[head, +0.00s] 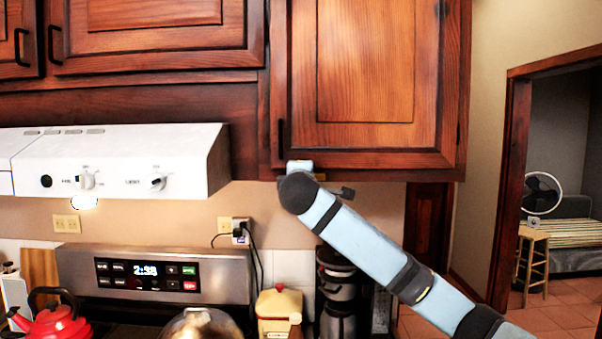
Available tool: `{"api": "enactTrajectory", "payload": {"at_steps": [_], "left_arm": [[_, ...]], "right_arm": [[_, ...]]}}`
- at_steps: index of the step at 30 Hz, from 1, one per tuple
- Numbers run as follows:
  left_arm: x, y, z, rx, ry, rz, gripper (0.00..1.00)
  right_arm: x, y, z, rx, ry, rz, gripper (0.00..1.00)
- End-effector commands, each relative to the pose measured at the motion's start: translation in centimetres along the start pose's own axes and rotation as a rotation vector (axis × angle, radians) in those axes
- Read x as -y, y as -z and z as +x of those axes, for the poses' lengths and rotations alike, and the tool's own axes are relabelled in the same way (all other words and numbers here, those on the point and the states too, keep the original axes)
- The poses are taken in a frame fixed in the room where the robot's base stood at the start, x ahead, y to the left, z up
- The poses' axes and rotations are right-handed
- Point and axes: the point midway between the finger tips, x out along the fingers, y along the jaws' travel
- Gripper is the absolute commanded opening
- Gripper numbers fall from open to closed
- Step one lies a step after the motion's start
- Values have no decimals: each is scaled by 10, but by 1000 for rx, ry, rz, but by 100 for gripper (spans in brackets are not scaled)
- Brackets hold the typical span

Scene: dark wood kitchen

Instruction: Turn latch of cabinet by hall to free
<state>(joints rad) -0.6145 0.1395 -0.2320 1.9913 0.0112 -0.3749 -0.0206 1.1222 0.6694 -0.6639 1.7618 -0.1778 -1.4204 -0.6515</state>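The wooden cabinet by the hall (365,75) hangs at upper centre, beside the doorway, and its door looks closed. A black vertical handle (281,136) sits at its lower left. No latch can be made out. My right arm rises from the lower right. Its end, with my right gripper (300,168), is at the cabinet's lower left corner, just below the handle. The wrist hides the fingers, so I cannot tell whether they touch anything. A small dark piece sticks out to the right of the wrist, under the cabinet's bottom edge. My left gripper is out of view.
A white range hood (115,160) is left of the cabinet. Below are the stove panel (165,275), a red kettle (55,320), a cream canister (279,308) and a coffee maker (338,290). A doorway at right shows a stool (532,262) and fan (542,194).

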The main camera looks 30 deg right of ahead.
Motion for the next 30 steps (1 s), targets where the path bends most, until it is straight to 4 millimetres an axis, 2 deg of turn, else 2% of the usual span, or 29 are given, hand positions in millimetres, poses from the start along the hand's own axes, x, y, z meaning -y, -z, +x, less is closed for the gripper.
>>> {"api": "enactTrajectory", "payload": {"at_steps": [14, 15, 18, 26, 30], "left_arm": [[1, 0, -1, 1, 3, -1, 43], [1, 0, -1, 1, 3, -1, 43], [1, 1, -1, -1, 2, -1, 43], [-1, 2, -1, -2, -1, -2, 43], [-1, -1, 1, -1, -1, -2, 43]], "right_arm": [[2, 0, 0, 0, 1, -17, 0], [2, 0, 0, 0, 1, -17, 22], [2, 0, 0, 0, 1, -16, 44], [1, 0, 0, 0, 0, -15, 44], [2, 1, -9, -3, -2, -14, 44]]}}
